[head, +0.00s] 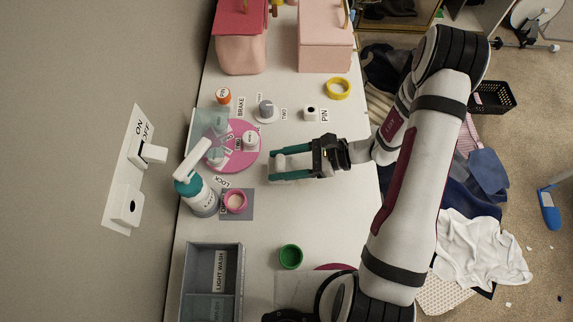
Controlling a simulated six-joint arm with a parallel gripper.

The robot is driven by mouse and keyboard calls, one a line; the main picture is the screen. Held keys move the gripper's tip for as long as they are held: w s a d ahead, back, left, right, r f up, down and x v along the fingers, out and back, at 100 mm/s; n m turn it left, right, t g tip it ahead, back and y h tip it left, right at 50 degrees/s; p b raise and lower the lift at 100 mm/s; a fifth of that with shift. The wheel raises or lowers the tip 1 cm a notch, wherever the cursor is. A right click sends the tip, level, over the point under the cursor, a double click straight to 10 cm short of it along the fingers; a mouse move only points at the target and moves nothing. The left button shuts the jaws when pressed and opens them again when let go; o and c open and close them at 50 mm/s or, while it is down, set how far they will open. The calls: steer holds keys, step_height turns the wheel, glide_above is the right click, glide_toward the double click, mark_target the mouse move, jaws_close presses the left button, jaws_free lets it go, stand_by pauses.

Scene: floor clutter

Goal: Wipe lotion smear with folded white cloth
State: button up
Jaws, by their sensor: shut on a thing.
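My gripper (275,168) is low over the white tabletop, near its middle, with its teal fingers pointing left. It is shut on a pale thing (292,166) between the fingers, which looks like the folded white cloth; it blends with the table and its edges are hard to make out. I cannot tell whether it touches the tabletop. I cannot make out a lotion smear; the gripper and arm hide part of the table.
A pink round tray (252,163) with small containers lies just left of the fingers. A pink-rimmed jar (235,202), green cup (291,257), yellow ring (338,88) and grey divided box (237,270) stand around. Clothes (480,250) litter the floor.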

steer(key=shift+r, duration=2.95)
